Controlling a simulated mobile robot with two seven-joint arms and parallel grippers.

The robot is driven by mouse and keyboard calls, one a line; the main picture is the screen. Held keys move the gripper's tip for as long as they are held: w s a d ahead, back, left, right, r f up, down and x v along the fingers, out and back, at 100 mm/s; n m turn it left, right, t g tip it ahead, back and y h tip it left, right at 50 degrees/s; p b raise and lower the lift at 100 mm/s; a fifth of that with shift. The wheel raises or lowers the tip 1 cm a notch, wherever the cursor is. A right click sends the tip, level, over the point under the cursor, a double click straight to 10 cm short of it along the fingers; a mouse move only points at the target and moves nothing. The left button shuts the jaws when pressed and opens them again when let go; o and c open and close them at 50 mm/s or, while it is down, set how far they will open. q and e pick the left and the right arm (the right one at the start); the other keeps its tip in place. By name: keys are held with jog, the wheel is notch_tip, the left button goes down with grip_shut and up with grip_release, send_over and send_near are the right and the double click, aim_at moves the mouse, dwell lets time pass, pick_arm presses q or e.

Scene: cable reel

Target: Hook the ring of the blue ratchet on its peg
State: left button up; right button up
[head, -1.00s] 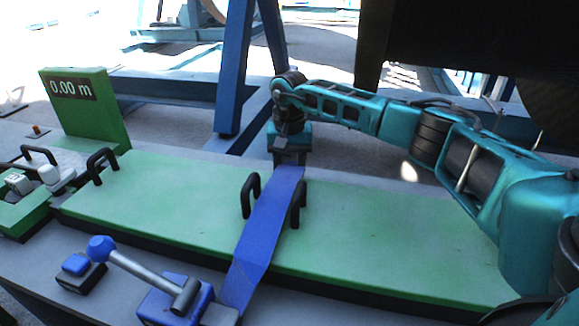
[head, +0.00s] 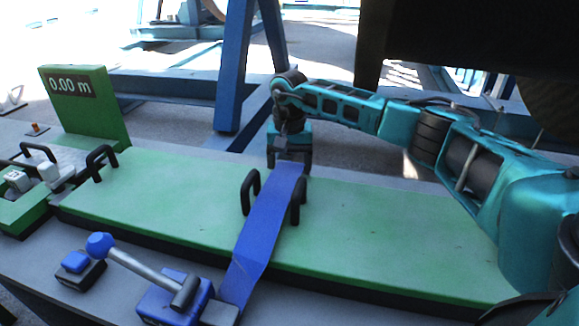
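The blue ratchet (head: 160,301) is at the front left, with a grey lever ending in a blue ball knob (head: 101,244). A blue strap (head: 259,238) runs from beside it across the green board, between two black hoops (head: 250,193). Its far end lies at the board's back edge, at my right gripper (head: 289,163). The gripper's dark fingers look spread on either side of the strap end, apparently not clamping it. I cannot make out the ring or its peg. My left gripper is not in view.
The green board (head: 390,235) is clear right of the strap. A green display reading 0.00 m (head: 85,110) stands at the back left. Another black hoop (head: 101,162) and a small blue-topped block (head: 79,267) are at the left. A blue frame leg (head: 236,75) stands behind.

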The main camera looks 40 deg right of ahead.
notch_tip(320, 180, up, 13)
jog(key=p, duration=0.2)
dwell(0.5)
jog(key=shift+f, duration=0.1)
dwell(0.4)
